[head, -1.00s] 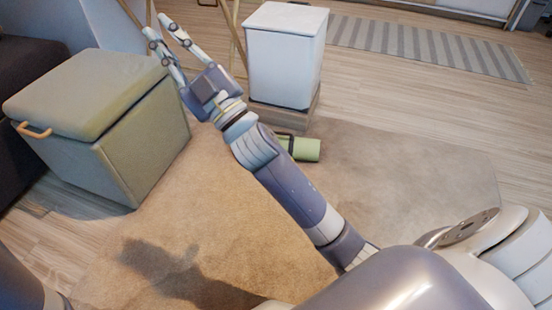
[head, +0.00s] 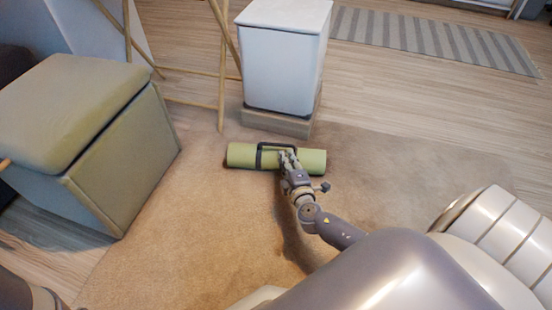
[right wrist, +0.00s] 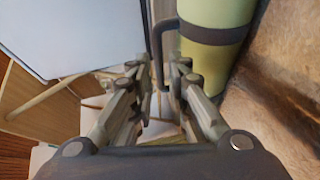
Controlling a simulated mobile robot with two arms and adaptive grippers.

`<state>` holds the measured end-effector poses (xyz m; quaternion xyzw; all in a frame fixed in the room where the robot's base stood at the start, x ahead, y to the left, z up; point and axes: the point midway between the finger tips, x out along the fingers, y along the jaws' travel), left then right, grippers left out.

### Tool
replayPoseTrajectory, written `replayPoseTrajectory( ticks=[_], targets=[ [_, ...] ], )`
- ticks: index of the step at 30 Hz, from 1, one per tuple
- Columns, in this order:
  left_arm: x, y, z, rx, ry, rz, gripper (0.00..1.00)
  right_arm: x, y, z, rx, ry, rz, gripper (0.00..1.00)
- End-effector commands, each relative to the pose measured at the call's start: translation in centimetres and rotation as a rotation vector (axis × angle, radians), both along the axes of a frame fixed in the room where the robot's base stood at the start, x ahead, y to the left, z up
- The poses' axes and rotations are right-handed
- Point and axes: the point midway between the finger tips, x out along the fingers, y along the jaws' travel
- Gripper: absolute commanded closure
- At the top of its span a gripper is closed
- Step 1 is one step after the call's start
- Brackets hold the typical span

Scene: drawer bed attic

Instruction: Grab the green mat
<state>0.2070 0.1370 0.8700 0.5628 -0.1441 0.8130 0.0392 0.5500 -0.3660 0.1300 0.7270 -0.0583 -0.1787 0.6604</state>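The green mat (head: 242,155) is rolled up and lies on the tan rug, with dark straps and a dark carry handle (head: 268,147). In the right wrist view the rolled mat (right wrist: 215,15) is at the top right, with its handle (right wrist: 158,50) reaching down between the fingers. My right gripper (head: 287,155) is at the mat's handle, over the middle of the roll. In the right wrist view its fingers (right wrist: 160,85) are apart, on either side of part of the handle. I cannot see them closed on it. My left gripper is not in view.
A white bin (head: 284,65) on a wooden base (head: 277,122) stands just behind the mat. A green storage box (head: 120,150) is at the left, and a wooden rack (head: 195,102) stands behind. The tan rug (head: 190,240) in front is clear.

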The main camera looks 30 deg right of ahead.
Motion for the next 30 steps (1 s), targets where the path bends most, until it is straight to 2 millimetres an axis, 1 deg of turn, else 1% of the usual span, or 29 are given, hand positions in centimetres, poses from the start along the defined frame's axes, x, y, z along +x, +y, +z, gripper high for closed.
replayPoseTrajectory(
  ticks=[1, 5, 7, 11, 15, 18, 24, 27, 30],
  targets=[
    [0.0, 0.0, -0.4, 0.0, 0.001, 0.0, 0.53, 0.6, -0.2, -0.3, 0.001, -0.001, 0.001, 0.84],
    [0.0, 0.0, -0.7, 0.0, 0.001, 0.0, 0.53, 1.4, -0.4, -0.3, 0.0, -0.001, 0.002, 0.84],
    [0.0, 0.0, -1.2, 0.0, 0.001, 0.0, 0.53, 2.1, -0.7, -0.5, 0.002, -0.002, 0.001, 0.84],
    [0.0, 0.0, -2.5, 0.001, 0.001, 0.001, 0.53, 4.1, -1.4, -0.9, 0.001, -0.005, 0.0, 0.84],
    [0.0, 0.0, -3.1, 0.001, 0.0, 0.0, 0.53, 5.6, -1.8, -1.1, 0.001, -0.001, 0.003, 0.84],
    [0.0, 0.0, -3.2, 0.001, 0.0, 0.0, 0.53, 6.0, -2.0, -1.1, 0.001, -0.001, 0.002, 0.84],
    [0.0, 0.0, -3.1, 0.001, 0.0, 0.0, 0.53, 6.0, -2.0, -1.0, 0.002, 0.0, 0.002, 0.84],
    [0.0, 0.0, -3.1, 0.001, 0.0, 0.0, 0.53, 6.0, -2.0, -1.0, 0.002, 0.0, 0.002, 1.0],
    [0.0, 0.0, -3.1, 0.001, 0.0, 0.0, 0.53, 6.0, -2.0, -1.0, 0.002, 0.0, 0.002, 1.0]
  ],
)
